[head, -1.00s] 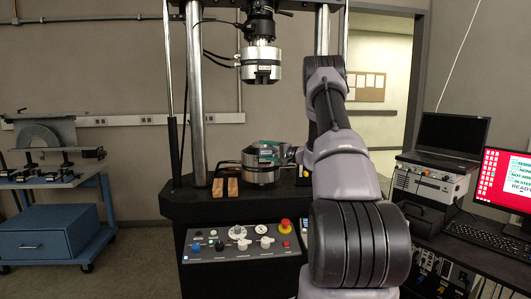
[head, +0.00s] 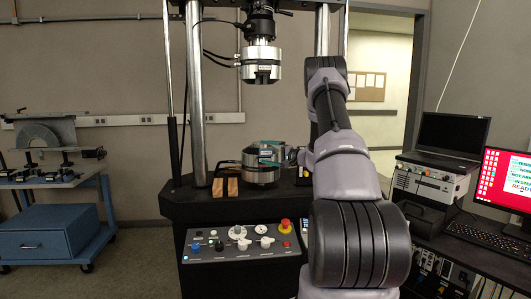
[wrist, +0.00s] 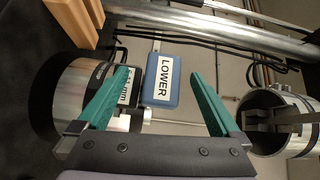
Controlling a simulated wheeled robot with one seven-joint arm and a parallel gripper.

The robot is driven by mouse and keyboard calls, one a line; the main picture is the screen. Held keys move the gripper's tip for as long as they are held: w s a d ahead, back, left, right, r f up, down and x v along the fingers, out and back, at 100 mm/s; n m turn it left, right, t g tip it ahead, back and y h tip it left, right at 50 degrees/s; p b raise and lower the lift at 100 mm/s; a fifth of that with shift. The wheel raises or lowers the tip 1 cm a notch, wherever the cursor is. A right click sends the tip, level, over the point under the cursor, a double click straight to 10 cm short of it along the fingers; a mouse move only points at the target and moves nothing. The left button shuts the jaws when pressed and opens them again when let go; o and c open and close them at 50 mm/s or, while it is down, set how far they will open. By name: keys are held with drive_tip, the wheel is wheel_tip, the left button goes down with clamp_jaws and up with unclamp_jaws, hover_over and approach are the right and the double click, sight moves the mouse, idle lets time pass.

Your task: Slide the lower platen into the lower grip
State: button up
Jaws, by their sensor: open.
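The lower grip (head: 262,175) is a silver cylinder on the black machine bed; it also shows at the left of the wrist view (wrist: 72,97). A blue block marked LOWER (wrist: 161,80), which I take for the lower platen, shows beside the grip's upper end, with a dark labelled piece next to it. I cannot tell how deep it sits in the grip. My gripper (wrist: 159,73) is open, its teal fingers apart to either side of the block in the picture, with no visible contact.
The upper grip (head: 260,68) hangs above with clear space below it. Wooden blocks (head: 226,187) stand left of the lower grip, near a steel column (head: 196,95). A control panel (head: 240,243) is in front. A desk with a monitor (head: 504,180) is at the right.

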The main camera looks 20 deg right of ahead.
drive_tip(key=shift+r+v, duration=0.15)
drive_tip(key=shift+v, duration=0.95)
drive_tip(key=shift+r+v, duration=0.1)
drive_tip(key=shift+v, duration=0.95)
drive_tip(key=v, duration=1)
drive_tip(key=shift+s+d, duration=0.25)
drive_tip(key=shift+s, duration=0.1)
